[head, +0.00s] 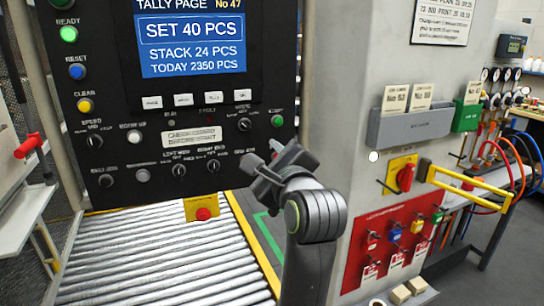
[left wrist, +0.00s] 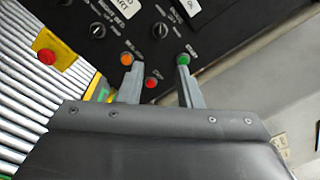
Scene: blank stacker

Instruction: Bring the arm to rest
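My left arm comes up from the bottom of the head view, and its dark gripper (head: 266,160) is in front of the lower right of the black control panel (head: 112,185). In the left wrist view the two grey fingers (left wrist: 158,68) stand apart with nothing held between them. Beyond them on the panel are an orange button (left wrist: 126,59), a green button (left wrist: 182,59) and a red button (left wrist: 151,83). I cannot tell whether a fingertip touches the panel. My right gripper is in neither view.
The screen (head: 192,42) reads SET 40 PCS, STACK 24 PCS. A roller conveyor (head: 150,260) with a red stop button (head: 203,214) lies below. At right are a grey card holder (head: 415,128), a red rotary switch (head: 405,177), a yellow bar (head: 470,184) and a red lock board (head: 372,262).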

